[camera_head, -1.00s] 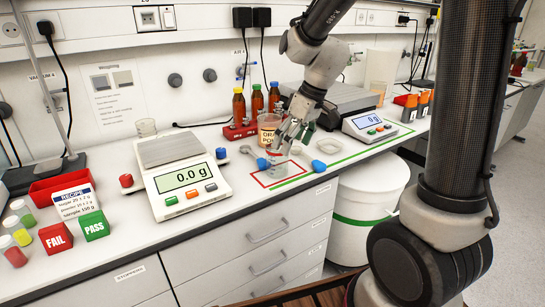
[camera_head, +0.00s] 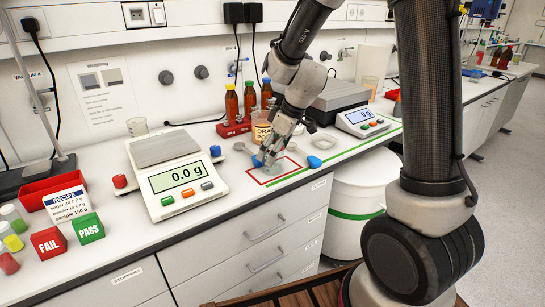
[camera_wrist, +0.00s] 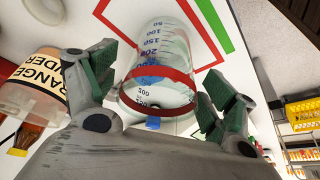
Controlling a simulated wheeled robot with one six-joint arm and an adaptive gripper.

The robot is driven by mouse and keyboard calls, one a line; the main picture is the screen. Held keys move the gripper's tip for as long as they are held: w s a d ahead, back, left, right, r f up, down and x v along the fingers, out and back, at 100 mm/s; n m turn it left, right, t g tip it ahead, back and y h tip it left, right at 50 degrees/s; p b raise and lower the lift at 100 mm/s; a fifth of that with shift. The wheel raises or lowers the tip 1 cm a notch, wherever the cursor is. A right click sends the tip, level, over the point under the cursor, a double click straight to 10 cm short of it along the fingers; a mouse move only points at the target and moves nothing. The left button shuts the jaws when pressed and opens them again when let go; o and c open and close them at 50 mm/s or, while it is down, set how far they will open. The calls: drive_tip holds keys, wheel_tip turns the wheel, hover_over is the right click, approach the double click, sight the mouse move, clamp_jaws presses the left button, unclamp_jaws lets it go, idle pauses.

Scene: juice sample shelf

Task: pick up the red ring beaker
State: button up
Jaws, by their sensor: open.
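The red ring beaker (camera_wrist: 165,55) is clear, with dark volume marks and a red band. In the wrist view it lies between the two green-padded fingers of my gripper (camera_wrist: 160,95). The fingers are open, with a gap visible on each side of the beaker. In the head view my gripper (camera_head: 272,148) points down at the bench by the red-outlined area, and it mostly hides the beaker there.
A jar with an orange powder label (camera_head: 262,130) stands close behind my gripper; it also shows in the wrist view (camera_wrist: 38,85). A white scale (camera_head: 180,175) stands left, another scale (camera_head: 362,122) right. A blue object (camera_head: 314,162) lies right of my gripper.

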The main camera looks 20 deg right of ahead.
drive_tip(key=shift+f, duration=0.1)
drive_tip(key=shift+c, duration=0.3)
drive_tip(key=c, duration=1.1)
drive_tip(key=shift+o, duration=0.2)
